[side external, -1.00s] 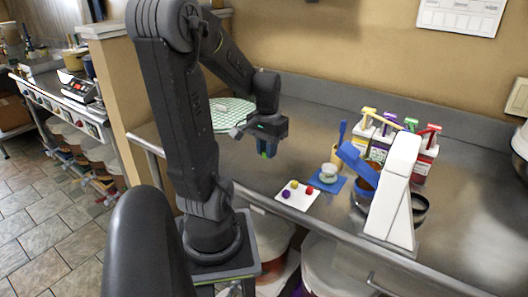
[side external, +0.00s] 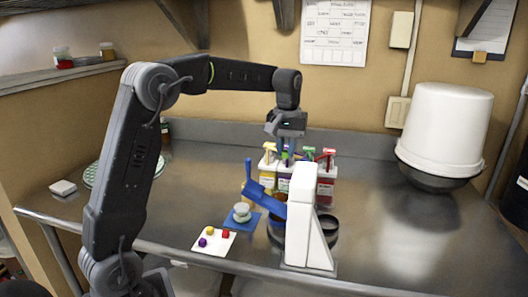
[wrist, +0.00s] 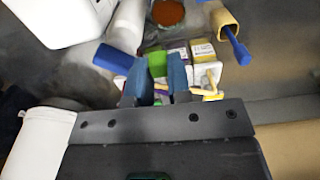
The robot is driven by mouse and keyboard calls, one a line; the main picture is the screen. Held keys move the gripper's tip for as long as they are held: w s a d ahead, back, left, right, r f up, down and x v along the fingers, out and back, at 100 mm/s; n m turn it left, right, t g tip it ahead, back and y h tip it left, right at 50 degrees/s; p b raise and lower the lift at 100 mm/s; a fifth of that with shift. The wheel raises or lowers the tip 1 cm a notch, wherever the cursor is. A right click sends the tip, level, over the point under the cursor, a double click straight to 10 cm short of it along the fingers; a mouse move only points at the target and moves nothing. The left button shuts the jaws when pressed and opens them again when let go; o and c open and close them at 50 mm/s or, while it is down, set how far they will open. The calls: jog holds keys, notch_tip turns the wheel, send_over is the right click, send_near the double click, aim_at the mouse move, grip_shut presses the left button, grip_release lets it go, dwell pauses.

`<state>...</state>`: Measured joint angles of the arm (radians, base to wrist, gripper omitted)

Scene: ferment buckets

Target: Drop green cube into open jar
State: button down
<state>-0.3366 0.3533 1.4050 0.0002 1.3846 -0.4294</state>
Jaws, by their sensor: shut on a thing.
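My gripper (side external: 286,154) hangs over the back of the steel counter, above and close to the pump-top bottles. In the wrist view its blue fingers (wrist: 157,82) are shut on the green cube (wrist: 157,66), one finger on each side. An open round jar with reddish-brown contents (wrist: 168,12) shows at the top of the wrist view, ahead of the cube and apart from it. In the side view a brown jar (side external: 278,197) is mostly hidden behind a blue bar. I cannot tell the cube's height above the counter.
A white wedge-shaped stand (side external: 303,225) with the blue bar (side external: 262,190) stands beside the jar. Pump-top bottles (side external: 325,185) stand behind. A small pale jar (side external: 242,212) sits on a blue mat. A white card (side external: 213,244) holds yellow, red and purple pieces. A white bucket (side external: 444,125) is at right.

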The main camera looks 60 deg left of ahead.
aim_at(286, 157)
jog(key=shift+f, duration=2.95)
jog(key=c, duration=1)
grip_release()
jog(key=shift+r, duration=0.1)
notch_tip(286, 157, up, 13)
jog(key=shift+f, duration=0.2)
jog(key=shift+r, duration=0.55)
